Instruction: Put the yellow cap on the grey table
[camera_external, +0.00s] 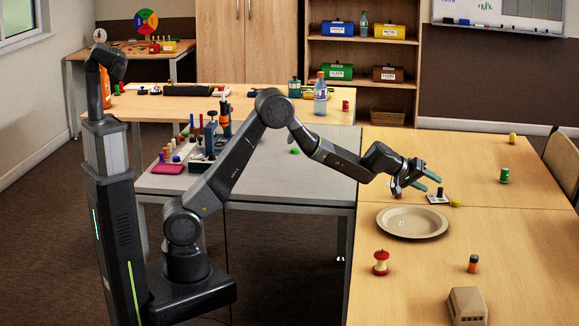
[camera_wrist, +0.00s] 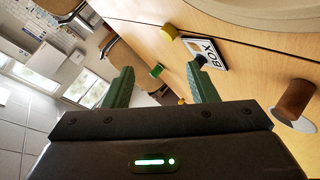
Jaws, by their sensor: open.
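A small yellow cap (camera_external: 455,203) lies on the wooden table beside a white card. A second yellow piece (camera_external: 512,138) stands farther back on the wooden table.
A beige plate (camera_external: 412,222) lies in front of my gripper. A brown piece (camera_wrist: 295,98) stands on a white disc near it. The grey table's right part is mostly clear.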

